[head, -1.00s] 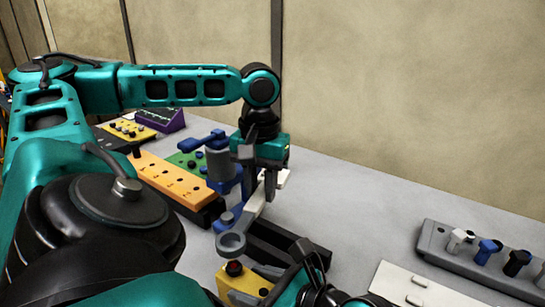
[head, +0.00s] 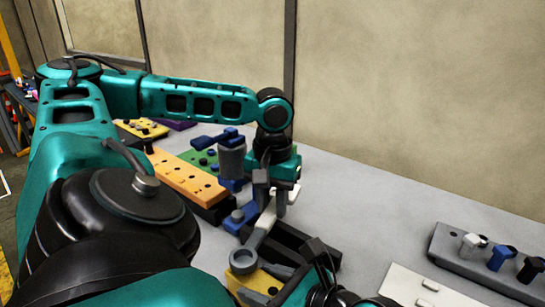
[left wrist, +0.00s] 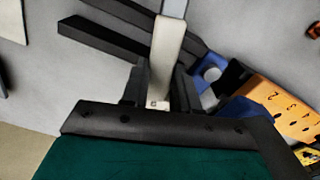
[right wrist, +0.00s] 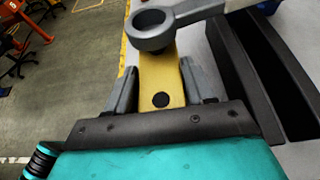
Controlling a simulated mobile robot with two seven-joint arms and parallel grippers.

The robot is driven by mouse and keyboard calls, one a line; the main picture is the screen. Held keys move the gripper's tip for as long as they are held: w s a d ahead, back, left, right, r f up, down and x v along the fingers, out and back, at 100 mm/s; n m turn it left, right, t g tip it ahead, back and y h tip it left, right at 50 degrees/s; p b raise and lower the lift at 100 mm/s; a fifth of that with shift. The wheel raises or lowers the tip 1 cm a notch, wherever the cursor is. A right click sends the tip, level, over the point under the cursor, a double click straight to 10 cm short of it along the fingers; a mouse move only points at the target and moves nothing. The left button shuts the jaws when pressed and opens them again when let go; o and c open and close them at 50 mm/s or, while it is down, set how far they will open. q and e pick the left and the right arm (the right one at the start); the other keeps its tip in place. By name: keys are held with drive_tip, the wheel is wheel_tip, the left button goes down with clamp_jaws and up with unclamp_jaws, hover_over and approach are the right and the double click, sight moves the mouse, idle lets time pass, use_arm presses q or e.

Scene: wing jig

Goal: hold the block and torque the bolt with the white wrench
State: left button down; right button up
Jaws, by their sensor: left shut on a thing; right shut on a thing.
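The white wrench (head: 262,232) has a grey ring end (head: 243,261). My left gripper (head: 271,197) is shut on its white handle, which also shows in the left wrist view (left wrist: 167,62). The yellow block (head: 258,282) is at the bottom of the head view, with my right gripper (right wrist: 155,82) shut on it. In the right wrist view the ring end (right wrist: 150,30) is over the far end of the block (right wrist: 160,82). The bolt is mostly hidden by the ring. I cannot tell whether the ring is seated around it or just above it.
An orange numbered holder (head: 187,177) and a blue stand (head: 240,217) are left of my left gripper. Black rails (head: 290,240) lie behind the block. A grey rack (head: 480,262) with several knobs and a white plate (head: 425,287) are at right. The table's back right is clear.

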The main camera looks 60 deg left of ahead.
idle(0.4)
use_arm(q)
drive_tip(key=shift+f, duration=0.75)
drive_tip(key=shift+d, duration=0.1)
drive_tip(key=shift+w+d+f+m, duration=0.1)
drive_tip(key=shift+w+d+m, duration=0.65)
drive_tip(key=shift+d+m, duration=0.4)
drive_tip(key=shift+w+d+f+m, duration=0.1)
drive_tip(key=shift+w+d+m, duration=0.1)
drive_tip(key=shift+d+m, duration=0.4)
drive_tip(key=shift+w+d+m, duration=0.2)
drive_tip(key=shift+d+m, duration=0.3)
drive_tip(key=shift+m, duration=0.15)
drive_tip(key=shift+d, duration=0.1)
